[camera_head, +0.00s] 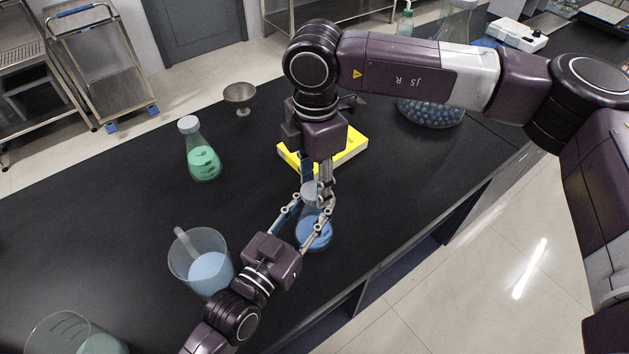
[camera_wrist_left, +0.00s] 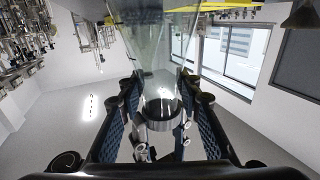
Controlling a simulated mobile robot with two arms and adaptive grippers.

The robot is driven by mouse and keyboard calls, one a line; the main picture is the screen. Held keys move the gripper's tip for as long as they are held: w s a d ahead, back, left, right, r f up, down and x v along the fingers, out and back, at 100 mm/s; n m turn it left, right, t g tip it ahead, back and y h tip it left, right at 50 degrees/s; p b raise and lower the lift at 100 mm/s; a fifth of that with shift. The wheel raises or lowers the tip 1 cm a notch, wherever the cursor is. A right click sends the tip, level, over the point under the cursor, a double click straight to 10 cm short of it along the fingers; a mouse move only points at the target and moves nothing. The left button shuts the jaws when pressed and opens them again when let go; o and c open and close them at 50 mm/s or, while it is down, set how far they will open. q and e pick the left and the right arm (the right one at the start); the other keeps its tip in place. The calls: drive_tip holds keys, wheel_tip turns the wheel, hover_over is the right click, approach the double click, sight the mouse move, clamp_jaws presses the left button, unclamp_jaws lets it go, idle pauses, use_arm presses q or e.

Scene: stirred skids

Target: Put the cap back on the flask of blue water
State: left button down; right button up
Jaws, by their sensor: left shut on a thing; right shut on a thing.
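The flask of blue water (camera_head: 313,231) stands near the front edge of the black bench. My left gripper (camera_head: 312,204) is shut on it, with one finger on each side. The grey cap (camera_head: 310,192) is at the top of the flask's neck. My right gripper (camera_head: 320,179) comes down from above and is shut on the cap. In the left wrist view, which is upside down, the clear glass (camera_wrist_left: 158,50) runs between my left fingers to the dark cap (camera_wrist_left: 164,113). The cap is in line with the neck; I cannot tell whether it is fully seated.
A yellow book-like object (camera_head: 345,150) lies just behind the flask. A beaker of pale blue liquid (camera_head: 193,258) stands left of my left gripper. A capped green flask (camera_head: 203,160) and a metal cup (camera_head: 239,96) stand farther back. The bench between them is clear.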

drive_tip(key=m, duration=0.4)
drive_tip(key=shift+m, duration=0.4)
drive_tip(key=o, duration=0.7)
drive_tip(key=shift+o, duration=0.2)
drive_tip(key=shift+r, duration=2.25)
drive_tip(key=shift+n, duration=0.3)
drive_tip(key=shift+c, duration=0.5)
